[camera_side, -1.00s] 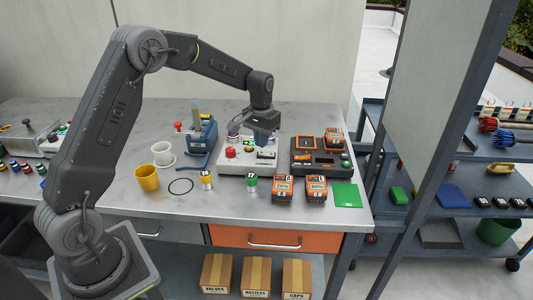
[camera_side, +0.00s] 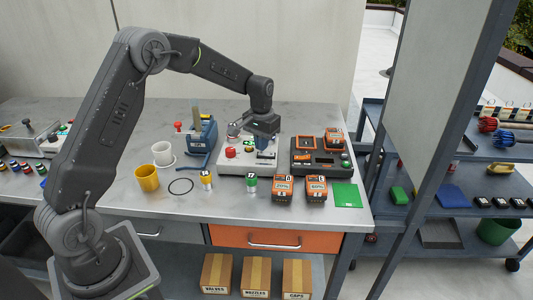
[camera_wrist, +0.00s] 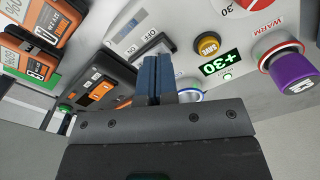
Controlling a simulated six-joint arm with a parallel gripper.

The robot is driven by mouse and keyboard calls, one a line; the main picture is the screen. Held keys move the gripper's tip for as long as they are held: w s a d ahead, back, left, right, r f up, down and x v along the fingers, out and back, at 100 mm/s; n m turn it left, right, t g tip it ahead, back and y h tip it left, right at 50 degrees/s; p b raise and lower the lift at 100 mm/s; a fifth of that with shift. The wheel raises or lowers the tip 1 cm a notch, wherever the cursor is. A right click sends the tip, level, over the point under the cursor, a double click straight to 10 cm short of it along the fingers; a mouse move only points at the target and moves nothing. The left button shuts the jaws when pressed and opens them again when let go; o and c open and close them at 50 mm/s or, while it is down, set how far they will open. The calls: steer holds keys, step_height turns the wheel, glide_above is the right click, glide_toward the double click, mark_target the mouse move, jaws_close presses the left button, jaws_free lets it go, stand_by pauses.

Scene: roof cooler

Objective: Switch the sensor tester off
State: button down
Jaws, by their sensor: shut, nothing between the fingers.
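The sensor tester, a white panel box, stands at the middle right of the bench (camera_side: 234,161). My gripper (camera_side: 264,146) is shut and empty over the tester. In the wrist view its blue fingers (camera_wrist: 157,66) are close beside the lever and hide part of it. I cannot tell whether they touch it.
A black charger (camera_side: 304,157) with orange batteries stands right of the tester. A green pad (camera_side: 345,196) lies front right.

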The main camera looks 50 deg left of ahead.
steer(key=shift+f, duration=0.7)
stand_by(0.3)
steer(key=shift+r, duration=3.5)
